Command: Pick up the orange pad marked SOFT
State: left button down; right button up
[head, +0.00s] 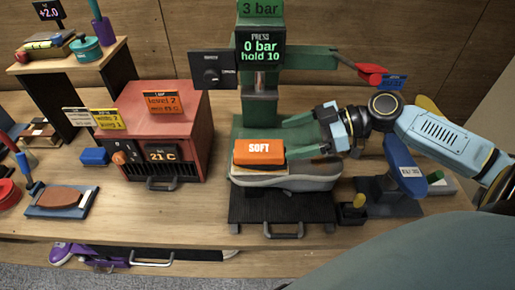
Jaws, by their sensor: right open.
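The orange pad marked SOFT (259,152) lies on top of a grey sneaker (300,181), toward the sneaker's left end. The sneaker rests on a dark tray (262,215) under the green press (259,108). My right gripper (292,136) comes in from the right and is open. Its fingers point left, just to the right of the pad. I cannot tell whether a finger touches the pad. My left gripper is not in view.
A red heater box (172,129) reading 21 C stands left of the press. The press screen (262,48) reads 0 bar, hold 10. A blue clamp (402,166) and a small dark cup (353,214) stand to the right. Bare table (150,220) lies at front left.

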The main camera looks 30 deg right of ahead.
aim_at(258, 148)
jog(key=shift+x, duration=1.15)
jog(key=shift+w+a+f, duration=0.25)
jog(key=shift+w+a, duration=0.1)
jog(key=shift+a, duration=0.25)
jog(key=shift+w+a, duration=0.1)
jog(key=shift+a, duration=0.1)
jog(key=x, duration=0.1)
jog(key=p+x, duration=0.1)
jog(key=x, duration=0.1)
jog(key=shift+a+p, duration=0.3)
jog(key=shift+a, duration=0.2)
jog(key=shift+w+a+f, duration=0.15)
jog(key=shift+a+f, duration=0.15)
jog(key=shift+a, duration=0.1)
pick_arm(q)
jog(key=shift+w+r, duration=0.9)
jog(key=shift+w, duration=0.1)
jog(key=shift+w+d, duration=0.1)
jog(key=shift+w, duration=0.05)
pick_arm(e)
jog(key=c, duration=1.2)
jog(key=shift+r, duration=0.1)
